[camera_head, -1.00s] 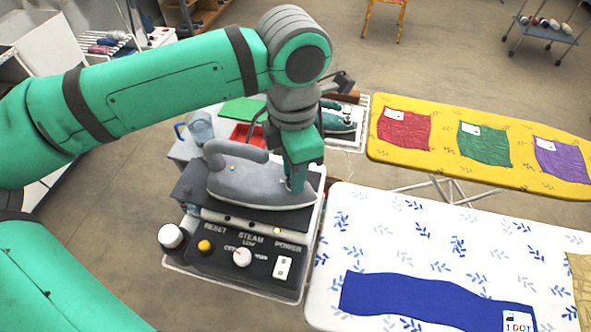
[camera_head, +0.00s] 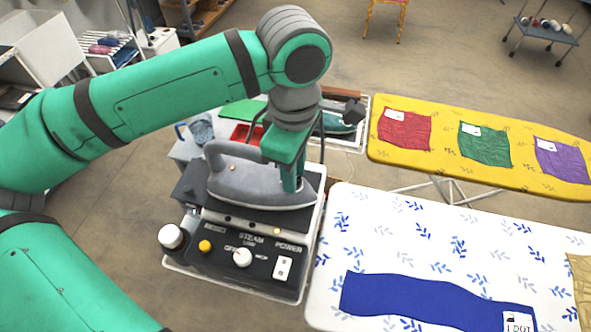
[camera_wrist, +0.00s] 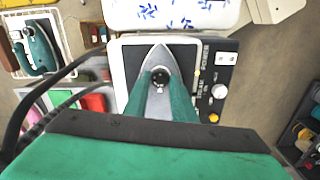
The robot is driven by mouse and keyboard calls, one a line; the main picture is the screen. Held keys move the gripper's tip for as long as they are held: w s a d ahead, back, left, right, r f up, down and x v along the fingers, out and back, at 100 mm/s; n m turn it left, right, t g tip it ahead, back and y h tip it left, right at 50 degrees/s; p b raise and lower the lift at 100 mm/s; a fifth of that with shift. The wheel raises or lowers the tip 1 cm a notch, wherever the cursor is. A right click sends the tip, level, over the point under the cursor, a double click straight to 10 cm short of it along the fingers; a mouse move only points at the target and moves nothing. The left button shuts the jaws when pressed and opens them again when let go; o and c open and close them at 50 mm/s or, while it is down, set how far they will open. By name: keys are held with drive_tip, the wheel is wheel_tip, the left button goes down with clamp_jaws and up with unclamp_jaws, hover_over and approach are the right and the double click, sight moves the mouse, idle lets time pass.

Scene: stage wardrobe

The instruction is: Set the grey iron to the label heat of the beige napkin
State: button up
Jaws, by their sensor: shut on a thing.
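The grey iron (camera_head: 240,182) lies flat on its dark station, handle to the left and tip to the right. A dark dial (camera_wrist: 159,76) with small pale marks sits on its top near the tip, in the wrist view. My gripper (camera_head: 292,186) points down over the front of the iron, shut on this dial, with a finger on either side. The dial's setting is too small to read. In the head view my fingers hide the dial. The beige napkin (camera_head: 581,275) lies at the right edge of the white leaf-print board, mostly cut off; its label is not visible.
The station panel (camera_head: 225,250) has knobs, a yellow button and a power switch. A blue cloth (camera_head: 420,298) labelled "1 DOT" lies on the white board (camera_head: 400,240). A yellow board (camera_head: 390,152) holds three cloths. A teal iron (camera_head: 338,122) stands behind my gripper.

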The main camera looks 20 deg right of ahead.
idle(0.4)
drive_tip(key=o, duration=0.8)
drive_tip(key=shift+r, duration=0.1)
wheel_tip(320, 180, up, 11)
drive_tip(key=shift+f, duration=0.2)
idle(0.4)
